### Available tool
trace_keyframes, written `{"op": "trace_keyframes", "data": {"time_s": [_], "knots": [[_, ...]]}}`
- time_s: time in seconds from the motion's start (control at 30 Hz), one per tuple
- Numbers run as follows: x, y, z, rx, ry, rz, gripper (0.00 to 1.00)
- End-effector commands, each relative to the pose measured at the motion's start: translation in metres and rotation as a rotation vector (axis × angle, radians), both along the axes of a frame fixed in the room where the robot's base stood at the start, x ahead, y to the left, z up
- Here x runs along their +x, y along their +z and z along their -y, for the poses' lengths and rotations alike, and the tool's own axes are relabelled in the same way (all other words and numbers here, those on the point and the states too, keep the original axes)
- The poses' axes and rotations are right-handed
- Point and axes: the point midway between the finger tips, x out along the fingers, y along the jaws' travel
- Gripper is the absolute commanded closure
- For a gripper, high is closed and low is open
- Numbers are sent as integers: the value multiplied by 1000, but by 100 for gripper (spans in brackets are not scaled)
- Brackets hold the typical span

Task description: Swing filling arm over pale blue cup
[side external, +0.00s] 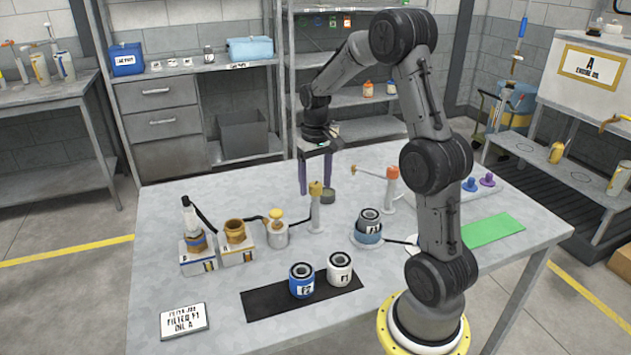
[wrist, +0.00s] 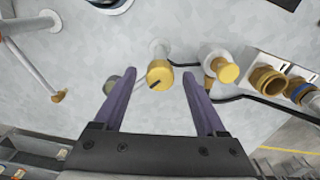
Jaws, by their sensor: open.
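My gripper (side external: 315,187) is open and points down over the table, one purple finger on each side of a yellow knob (side external: 315,188) on a white post. In the wrist view the knob (wrist: 160,74) shows between the fingertips, apart from both. A thin filling arm (side external: 371,172) with a copper tip reaches left from a second post with an orange top (side external: 391,173); it shows at the left of the wrist view (wrist: 38,62). A pale blue-grey cup (side external: 368,237) holds a dark-topped filter right of the knob post. Its inside is hidden.
A small grey-green round cup (side external: 328,196) stands behind the knob post. A yellow-topped pump (side external: 277,229) and two jars on boxes (side external: 235,238) stand left. Blue (side external: 301,281) and white (side external: 340,270) filters stand on a black mat (side external: 262,304). A green mat (side external: 492,229) lies right.

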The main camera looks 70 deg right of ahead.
Motion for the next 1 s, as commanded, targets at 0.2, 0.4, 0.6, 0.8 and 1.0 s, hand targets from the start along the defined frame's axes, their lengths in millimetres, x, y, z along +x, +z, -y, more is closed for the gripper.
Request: {"op": "trace_keyframes", "data": {"time_s": [0.2,0.4,0.6,0.8,1.0], "knots": [[0,0,0,0,0,0,30],[0,0,0,0,0,0,66],[0,0,0,0,0,0,100],[0,1,0,0,0,0,100],[0,1,0,0,0,0,100]]}}
